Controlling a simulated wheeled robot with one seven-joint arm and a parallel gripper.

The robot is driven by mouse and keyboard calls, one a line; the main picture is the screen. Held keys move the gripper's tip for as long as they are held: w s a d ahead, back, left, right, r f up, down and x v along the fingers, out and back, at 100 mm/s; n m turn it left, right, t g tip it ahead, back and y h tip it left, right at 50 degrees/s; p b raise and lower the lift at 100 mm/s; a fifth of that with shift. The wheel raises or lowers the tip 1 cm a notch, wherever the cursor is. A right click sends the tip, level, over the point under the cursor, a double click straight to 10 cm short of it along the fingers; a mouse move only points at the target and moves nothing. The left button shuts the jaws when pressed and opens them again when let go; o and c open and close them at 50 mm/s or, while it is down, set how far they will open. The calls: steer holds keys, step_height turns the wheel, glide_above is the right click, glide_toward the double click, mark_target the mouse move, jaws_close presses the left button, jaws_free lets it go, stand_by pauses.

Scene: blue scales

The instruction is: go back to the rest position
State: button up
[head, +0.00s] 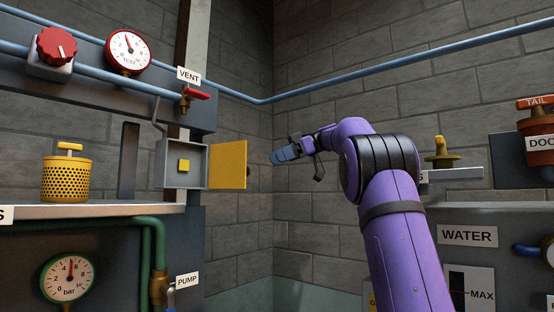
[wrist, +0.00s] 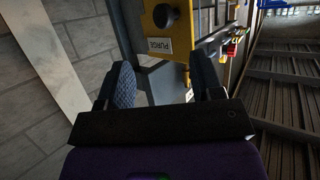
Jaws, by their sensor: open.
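My gripper (head: 285,154) is at the end of my purple arm, out in front of the grey block wall in the head view. It hangs to the right of a small open box with a yellow door (head: 228,165), apart from it. In the wrist view my gripper (wrist: 165,88) shows its two fingers spread, with nothing held between them. Beyond the fingers is a yellow panel with a black knob (wrist: 165,15) and a PURGE label (wrist: 160,46).
A shelf (head: 100,211) at left carries a yellow perforated canister (head: 67,178). Above it are a red knob (head: 57,46), a gauge (head: 127,52) and a red-handled VENT valve (head: 195,94). A WATER panel (head: 468,236) stands at right. The space around my gripper looks clear.

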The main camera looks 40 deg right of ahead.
stand_by(0.3)
steer(key=s+a+f+m+h, duration=0.6)
steer(key=s+a+f+m, duration=0.55)
steer(key=a, duration=0.45)
steer(key=s+a+f+m+h, duration=0.2)
steer(key=s+f+h, duration=0.4)
steer(key=s+f, duration=1.5)
steer(key=shift+s+a+f+h, duration=0.25)
steer(key=shift+a+f+h, duration=0.1)
steer(key=shift+a, duration=0.3)
steer(key=shift+m, duration=0.25)
